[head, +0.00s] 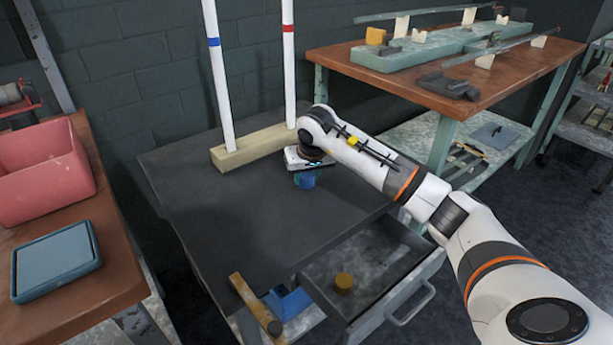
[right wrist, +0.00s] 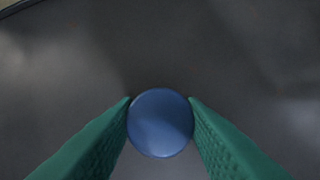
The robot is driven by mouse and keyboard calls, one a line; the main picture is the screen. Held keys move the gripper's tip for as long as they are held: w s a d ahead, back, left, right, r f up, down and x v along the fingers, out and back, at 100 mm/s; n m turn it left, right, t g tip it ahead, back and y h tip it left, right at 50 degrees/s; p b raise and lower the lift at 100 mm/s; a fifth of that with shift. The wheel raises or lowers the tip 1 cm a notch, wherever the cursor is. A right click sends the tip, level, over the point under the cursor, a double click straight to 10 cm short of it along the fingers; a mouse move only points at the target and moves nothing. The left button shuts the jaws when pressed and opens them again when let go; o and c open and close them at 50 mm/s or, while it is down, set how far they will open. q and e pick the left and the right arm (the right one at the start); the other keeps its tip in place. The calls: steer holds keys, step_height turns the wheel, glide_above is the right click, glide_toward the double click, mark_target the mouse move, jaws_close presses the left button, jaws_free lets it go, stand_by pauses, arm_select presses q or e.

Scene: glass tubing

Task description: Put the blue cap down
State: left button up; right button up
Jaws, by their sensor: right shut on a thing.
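The blue cap (right wrist: 160,123) shows as a round blue disc between the two green fingers of my right gripper (right wrist: 160,110) in the right wrist view. The fingers touch it on both sides. In the head view the blue cap (head: 305,180) shows just below my right gripper (head: 306,172), over the dark tabletop (head: 220,215). I cannot tell whether the cap touches the surface. My left gripper is not in view.
A wooden block (head: 250,148) behind the gripper holds two white tubes, one with a blue band (head: 214,42), one with a red band (head: 288,28). An open drawer (head: 365,268) below holds a yellowish round piece (head: 344,282). The tabletop's left part is clear.

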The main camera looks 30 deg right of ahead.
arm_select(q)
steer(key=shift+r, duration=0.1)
arm_select(e)
steer(key=o, duration=1)
steer(key=shift+c, duration=0.2)
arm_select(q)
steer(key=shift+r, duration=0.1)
arm_select(e)
steer(key=shift+r, duration=0.35)
arm_select(q)
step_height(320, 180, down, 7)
steer(key=p, duration=0.2)
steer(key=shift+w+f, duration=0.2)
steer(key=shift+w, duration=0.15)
arm_select(e)
steer(key=v, duration=1.1)
steer(key=shift+s+r, duration=0.2)
steer(key=shift+s, duration=0.05)
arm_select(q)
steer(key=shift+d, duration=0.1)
arm_select(e)
steer(key=shift+a+f, duration=0.1)
steer(key=shift+a, duration=0.05)
